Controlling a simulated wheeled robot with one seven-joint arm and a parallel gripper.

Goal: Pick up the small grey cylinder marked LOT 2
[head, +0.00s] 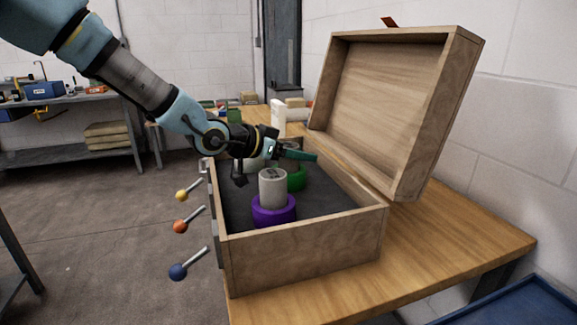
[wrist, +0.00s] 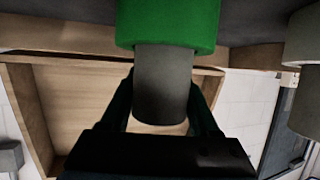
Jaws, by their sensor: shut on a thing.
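My gripper (head: 298,155) reaches into the open wooden box from the left. In the wrist view its two fingers close around a small grey cylinder (wrist: 163,85), one on each side. That cylinder stands in a green ring (wrist: 168,25), which also shows in the head view (head: 297,181). I cannot see a LOT mark on the held cylinder. A lighter grey cylinder (head: 272,190) stands upright in a purple ring (head: 274,212) at the front of the box. It has dark marks on top, too small to read.
The wooden box (head: 305,258) sits on a wooden table (head: 440,235) with its lid (head: 375,110) open to the right. Another pale cylinder (head: 252,164) is partly hidden behind my arm. Yellow, orange and blue knobs (head: 178,271) stick out on the left.

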